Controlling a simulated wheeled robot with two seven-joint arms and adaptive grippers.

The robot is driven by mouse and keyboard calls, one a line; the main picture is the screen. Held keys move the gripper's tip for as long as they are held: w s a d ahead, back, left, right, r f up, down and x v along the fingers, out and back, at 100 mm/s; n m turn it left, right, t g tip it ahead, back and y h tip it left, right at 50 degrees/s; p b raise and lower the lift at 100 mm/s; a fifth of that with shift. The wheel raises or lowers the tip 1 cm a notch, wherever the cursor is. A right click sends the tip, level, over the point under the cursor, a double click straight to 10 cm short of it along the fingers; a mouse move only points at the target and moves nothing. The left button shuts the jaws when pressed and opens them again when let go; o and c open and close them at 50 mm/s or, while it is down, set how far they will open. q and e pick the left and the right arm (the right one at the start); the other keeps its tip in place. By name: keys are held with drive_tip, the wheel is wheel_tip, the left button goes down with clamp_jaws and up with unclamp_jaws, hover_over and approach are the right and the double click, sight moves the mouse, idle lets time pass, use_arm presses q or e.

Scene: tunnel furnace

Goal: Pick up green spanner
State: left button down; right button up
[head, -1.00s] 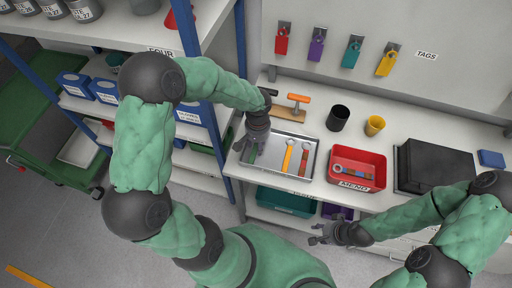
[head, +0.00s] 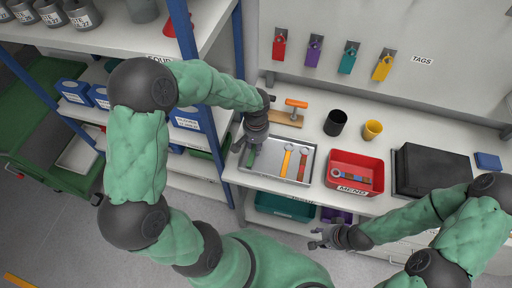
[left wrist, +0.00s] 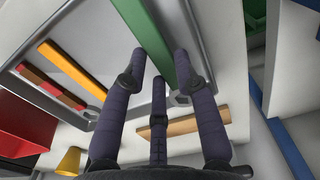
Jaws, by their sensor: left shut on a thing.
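The green spanner (head: 251,160) lies at the left side of the grey metal tray (head: 302,179) on the bench. In the left wrist view the green spanner (left wrist: 160,35) runs between the fingers of my left gripper (left wrist: 157,68), which is shut on it. In the head view my left gripper (head: 247,148) is over the tray's left part and hides some of the spanner. I cannot tell whether the spanner is clear of the tray floor. My right gripper (head: 322,239) looks open and empty, in front of the bench.
A red bin (head: 357,189), a black cup (head: 335,122), a yellow cup (head: 372,130) and an orange-handled tool (head: 296,104) stand nearby. A blue shelf post (head: 221,165) is close on the left.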

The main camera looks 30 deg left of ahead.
use_arm(q)
drive_tip(key=s+d+r+p, duration=0.3)
drive_tip(key=s+d+r, duration=0.5)
drive_tip(key=s+r, duration=0.2)
drive_tip(key=shift+s+d+r, duration=0.2)
drive_tip(key=shift+s+d, duration=0.1)
drive_tip(key=shift+s, duration=0.25)
